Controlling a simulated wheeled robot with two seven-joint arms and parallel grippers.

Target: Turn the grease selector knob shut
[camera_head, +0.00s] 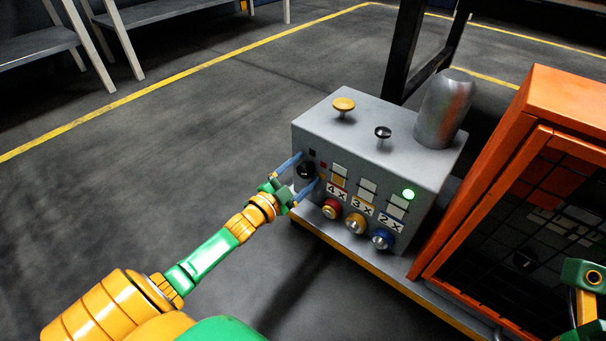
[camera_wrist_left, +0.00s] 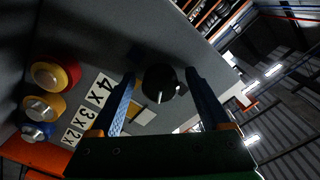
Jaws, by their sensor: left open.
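The black grease selector knob (camera_head: 305,171) is on the left part of the front face of a grey control box (camera_head: 335,125). My left gripper (camera_head: 308,168) is open, its two blue fingers reaching to either side of the knob. In the left wrist view the round black knob (camera_wrist_left: 161,84), with a pale pointer line, lies between the fingertips (camera_wrist_left: 160,74). A gap shows beside it, and I cannot tell whether either finger touches it. My right gripper is not in view; only a green and yellow part of my arm shows at the lower right.
Red, yellow and blue ringed knobs labelled 4X, 3X and 2X sit low on the box, under a lit green lamp (camera_head: 408,194).

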